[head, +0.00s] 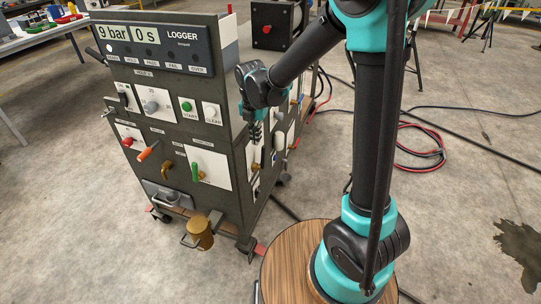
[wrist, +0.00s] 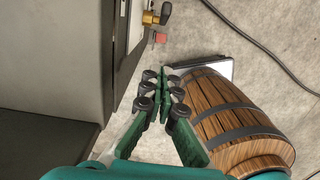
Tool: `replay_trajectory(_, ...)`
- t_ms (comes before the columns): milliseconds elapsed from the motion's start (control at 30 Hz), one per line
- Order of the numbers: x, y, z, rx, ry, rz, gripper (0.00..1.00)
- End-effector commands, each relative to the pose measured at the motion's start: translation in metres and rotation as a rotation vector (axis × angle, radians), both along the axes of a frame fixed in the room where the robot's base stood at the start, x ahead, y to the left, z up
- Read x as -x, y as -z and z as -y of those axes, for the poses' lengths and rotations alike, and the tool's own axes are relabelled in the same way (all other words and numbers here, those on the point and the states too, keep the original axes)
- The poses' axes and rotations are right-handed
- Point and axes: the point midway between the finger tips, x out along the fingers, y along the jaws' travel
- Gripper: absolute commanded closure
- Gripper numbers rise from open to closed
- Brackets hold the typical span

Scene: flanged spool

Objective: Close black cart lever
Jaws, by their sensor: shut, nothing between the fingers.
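The dark grey cart (head: 170,110) stands at left in the head view, its front panel carrying several levers, buttons and a display. A black lever (head: 122,95) is on a white plate at the upper left of the front. In the wrist view a black-handled lever on a brass fitting (wrist: 165,13) sticks out from the cart's side (wrist: 50,55); I cannot tell which black lever is meant. My gripper (head: 256,142) is beside the cart's right side, pointing down. Its green fingers (wrist: 167,82) are shut and empty, apart from the brass lever in the wrist view.
An orange lever (head: 148,151) and a green lever (head: 195,172) are lower on the front panel. A brass pot (head: 201,232) sits by the cart's lower front. Red and black hoses (head: 425,150) lie on the floor at right. Open floor lies left of the cart.

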Motion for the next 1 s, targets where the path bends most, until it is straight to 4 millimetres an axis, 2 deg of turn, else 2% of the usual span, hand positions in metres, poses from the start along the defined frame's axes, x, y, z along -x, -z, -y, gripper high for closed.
replay_trajectory(167, -0.002, 0.008, -0.006, 0.007, -0.054, -0.006, 1.00)
replay_trajectory(267, -0.002, 0.020, -0.006, 0.007, -0.052, -0.006, 1.00)
replay_trajectory(767, -0.007, 0.104, -0.003, 0.006, -0.049, -0.004, 1.00)
replay_trajectory(833, -0.020, 0.104, 0.002, 0.006, -0.047, -0.004, 1.00)
replay_trajectory(1000, -0.037, 0.107, 0.008, 0.006, -0.048, -0.004, 1.00)
